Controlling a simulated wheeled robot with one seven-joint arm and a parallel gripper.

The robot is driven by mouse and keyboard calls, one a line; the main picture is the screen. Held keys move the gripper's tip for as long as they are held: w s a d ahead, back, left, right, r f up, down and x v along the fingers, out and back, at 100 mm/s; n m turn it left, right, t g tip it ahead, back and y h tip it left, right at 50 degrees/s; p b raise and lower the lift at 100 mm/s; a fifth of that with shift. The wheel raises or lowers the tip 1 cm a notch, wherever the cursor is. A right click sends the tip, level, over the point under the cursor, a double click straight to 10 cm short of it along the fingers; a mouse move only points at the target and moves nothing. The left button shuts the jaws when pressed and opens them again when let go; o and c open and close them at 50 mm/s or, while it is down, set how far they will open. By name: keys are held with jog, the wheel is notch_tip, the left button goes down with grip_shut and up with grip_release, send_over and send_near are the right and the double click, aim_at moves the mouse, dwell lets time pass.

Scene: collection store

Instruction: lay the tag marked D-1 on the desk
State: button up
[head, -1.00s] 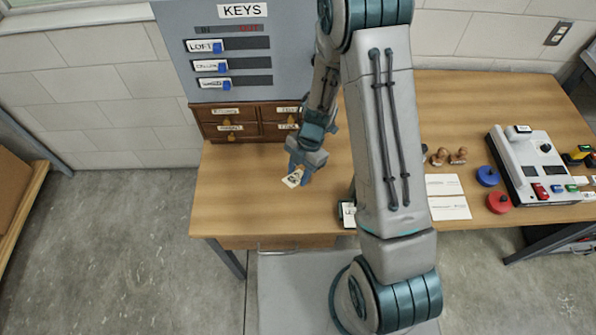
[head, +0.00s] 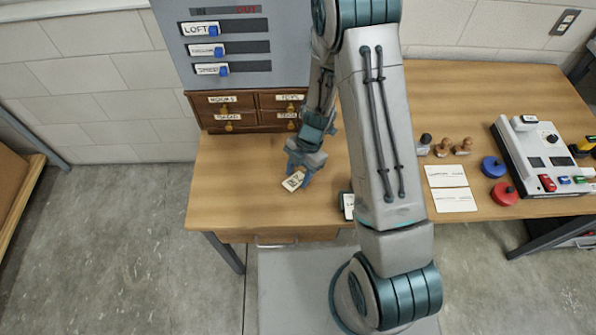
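A small pale tag (head: 293,181) with dark marking is at the fingertips of my gripper (head: 299,172), over the left part of the wooden desk (head: 235,195). The marking is too small to read. The fingers appear closed on the tag's upper end. I cannot tell whether its lower end touches the desk. My arm crosses the middle of the desk and hides part of it.
A key board (head: 285,70) with labelled sliders stands behind small labelled drawers (head: 230,112). A dark-edged item (head: 347,205) lies partly behind my arm. Right of it are cards (head: 446,175), stamps (head: 462,147), blue and red round pieces, and a console (head: 532,155). The desk's left front is clear.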

jog(key=shift+o, duration=0.9)
jog(key=v, duration=1.3)
jog(key=shift+r+p, duration=0.3)
jog(key=shift+r, duration=0.1)
